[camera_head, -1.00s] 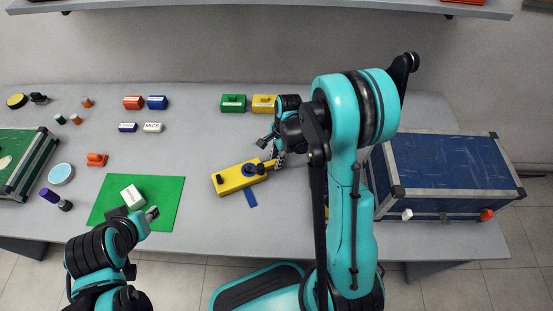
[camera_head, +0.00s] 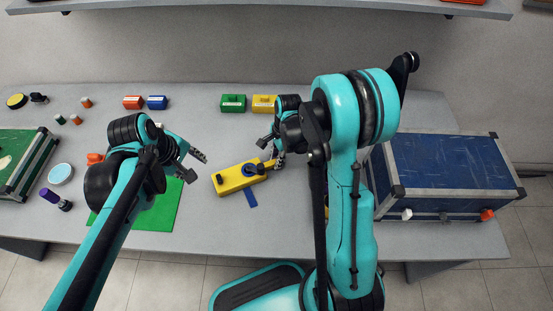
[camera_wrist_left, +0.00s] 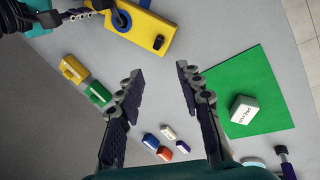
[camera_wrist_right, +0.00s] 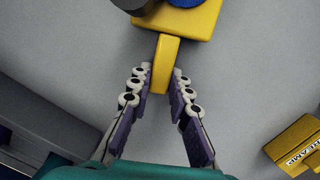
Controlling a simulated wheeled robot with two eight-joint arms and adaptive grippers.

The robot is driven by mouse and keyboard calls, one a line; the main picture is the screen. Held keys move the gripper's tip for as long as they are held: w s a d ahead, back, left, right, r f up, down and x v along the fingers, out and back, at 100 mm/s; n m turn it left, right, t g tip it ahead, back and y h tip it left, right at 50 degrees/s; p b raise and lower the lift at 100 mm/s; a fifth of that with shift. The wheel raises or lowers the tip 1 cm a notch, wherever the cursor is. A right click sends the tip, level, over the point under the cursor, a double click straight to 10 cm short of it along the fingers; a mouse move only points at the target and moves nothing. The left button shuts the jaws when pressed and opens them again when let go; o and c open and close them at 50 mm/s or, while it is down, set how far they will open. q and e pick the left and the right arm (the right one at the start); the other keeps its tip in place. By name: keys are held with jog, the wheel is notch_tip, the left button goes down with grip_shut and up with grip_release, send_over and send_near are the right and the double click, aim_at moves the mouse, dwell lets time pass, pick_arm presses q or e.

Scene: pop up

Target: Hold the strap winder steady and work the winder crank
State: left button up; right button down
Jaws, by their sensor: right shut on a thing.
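The strap winder (camera_head: 232,181) is a yellow block lying on the table in the middle of the head view, with a blue strap end (camera_head: 250,198) coming out at its front side. My left gripper (camera_head: 198,167) is open and empty, to the left of the winder and above the table. In the left wrist view the winder (camera_wrist_left: 143,30) is at the top.
A green mat (camera_head: 160,208) lies at left; a white box (camera_wrist_left: 245,109) on it shows in the left wrist view. Green (camera_head: 233,103) and yellow (camera_head: 263,103) blocks stand behind the winder. A large blue case (camera_head: 440,165) fills the right side. The table's front middle is clear.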

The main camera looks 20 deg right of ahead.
pick_arm(q)
jog(key=w+d+f+n+g, duration=0.3)
jog(key=d+f, duration=0.1)
jog(key=d, duration=0.5)
jog(key=n+g, duration=0.1)
jog(key=n, duration=0.1)
send_over(258, 166)
jog(key=w+a, duration=0.1)
jog(key=a, duration=0.1)
notch_tip(258, 166, down, 4)
jog(key=shift+s+d+f+n+g+h, duration=0.1)
jog(key=shift+d+f+n+g+h, duration=0.15)
jog(key=shift+f, duration=0.25)
jog(key=shift+x, duration=2.15)
